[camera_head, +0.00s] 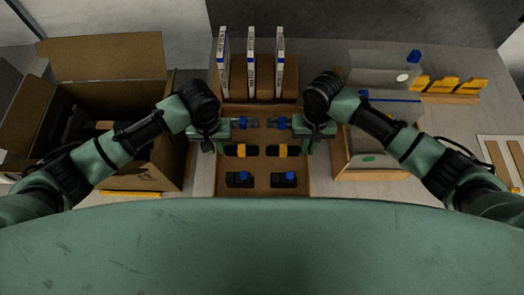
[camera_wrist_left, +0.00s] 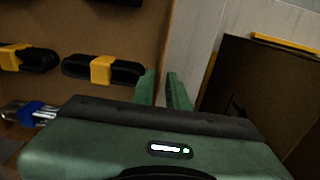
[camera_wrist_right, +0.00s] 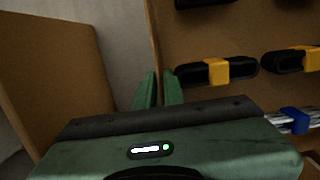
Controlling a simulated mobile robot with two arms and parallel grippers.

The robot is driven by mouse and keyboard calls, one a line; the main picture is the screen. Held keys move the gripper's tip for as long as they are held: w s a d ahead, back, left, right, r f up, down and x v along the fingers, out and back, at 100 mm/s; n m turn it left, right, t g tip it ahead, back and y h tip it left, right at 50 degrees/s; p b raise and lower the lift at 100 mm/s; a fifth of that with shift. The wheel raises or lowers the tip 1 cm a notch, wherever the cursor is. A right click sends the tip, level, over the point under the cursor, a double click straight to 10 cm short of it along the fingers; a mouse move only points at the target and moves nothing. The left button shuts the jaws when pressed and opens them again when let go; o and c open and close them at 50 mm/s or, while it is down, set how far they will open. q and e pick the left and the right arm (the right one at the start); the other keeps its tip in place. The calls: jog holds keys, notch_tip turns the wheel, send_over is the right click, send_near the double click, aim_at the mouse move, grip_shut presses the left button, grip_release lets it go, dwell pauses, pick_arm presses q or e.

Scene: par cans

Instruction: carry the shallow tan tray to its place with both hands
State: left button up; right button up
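The shallow tan tray (camera_head: 262,190) lies in the middle of the counter in the head view, close in front of my body. It holds black pieces with yellow bands (camera_head: 241,151), black pieces with blue tops (camera_head: 284,179) and metal pieces with blue parts (camera_head: 275,122). My left gripper (camera_head: 219,136) is at the tray's left wall and my right gripper (camera_head: 309,133) at its right wall. In the left wrist view the fingers (camera_wrist_left: 161,90) stand close together around the tray's edge. In the right wrist view the fingers (camera_wrist_right: 160,90) do the same.
A large open cardboard box (camera_head: 105,65) stands at the left. White-spined books (camera_head: 252,62) stand in a brown holder right behind the tray. A wooden bin (camera_head: 372,174) with clear sheets is close on the right. Yellow items (camera_head: 455,86) sit on a rack at the back right.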

pick_arm(q)
jog(key=shift+w+f, duration=0.1)
pick_arm(e)
jog(key=shift+f, duration=0.15)
pick_arm(q)
grip_shut()
pick_arm(e)
grip_shut()
jog(key=shift+w, duration=0.1)
dwell(1.0)
